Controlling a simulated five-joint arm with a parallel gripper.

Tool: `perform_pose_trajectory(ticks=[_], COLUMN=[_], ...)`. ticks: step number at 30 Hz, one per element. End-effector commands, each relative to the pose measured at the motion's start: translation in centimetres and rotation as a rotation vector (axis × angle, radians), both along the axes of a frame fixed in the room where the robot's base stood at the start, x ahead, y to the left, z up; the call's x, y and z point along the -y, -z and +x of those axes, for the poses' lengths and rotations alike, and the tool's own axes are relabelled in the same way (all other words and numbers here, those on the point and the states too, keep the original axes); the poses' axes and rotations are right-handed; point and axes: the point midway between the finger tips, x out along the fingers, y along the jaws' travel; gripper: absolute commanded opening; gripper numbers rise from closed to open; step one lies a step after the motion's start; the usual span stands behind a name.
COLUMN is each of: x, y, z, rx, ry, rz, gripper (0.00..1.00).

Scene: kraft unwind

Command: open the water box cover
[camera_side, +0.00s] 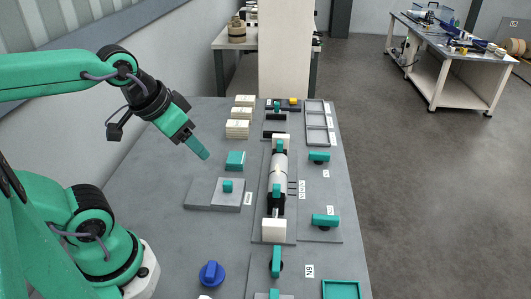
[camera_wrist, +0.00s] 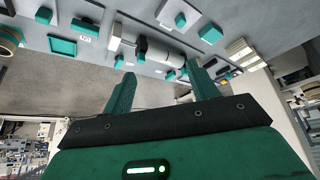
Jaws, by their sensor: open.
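No part is labelled as the water box cover. A flat grey plate (camera_side: 203,195) with a small teal knob (camera_side: 227,186) lies on the grey table, and may be it. A teal block (camera_side: 235,161) sits just behind the plate. My gripper (camera_side: 204,155) is in the air above the table, left of the teal block, pointing down and right. In the wrist view the fingers of my gripper (camera_wrist: 160,88) are spread with nothing between them. The knobbed plate (camera_wrist: 166,12) and the teal block (camera_wrist: 211,33) show at the top of that view, beyond the fingers.
A white roller (camera_side: 278,168) with teal clamps stands on a long base to the right. Stacked cream blocks (camera_side: 239,115) are at the back. A blue knob (camera_side: 211,273) and a teal tray (camera_side: 341,289) are near the front. Table space left of the plate is clear.

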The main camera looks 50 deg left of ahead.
Motion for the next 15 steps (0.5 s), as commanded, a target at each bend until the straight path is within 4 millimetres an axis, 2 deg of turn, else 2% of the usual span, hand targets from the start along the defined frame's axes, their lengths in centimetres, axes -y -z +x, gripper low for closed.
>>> perform_pose_trajectory(ticks=[2, 8, 15], x=[-0.1, -0.4, -1.3], y=[0.1, 0.7, 2.3], z=[0.2, 1.3, 3.7], rx=[-0.006, -0.049, -0.138], ry=[-0.009, -0.067, -0.202], rz=[-0.004, -0.025, -0.070], gripper=[0.45, 0.45, 0.45])
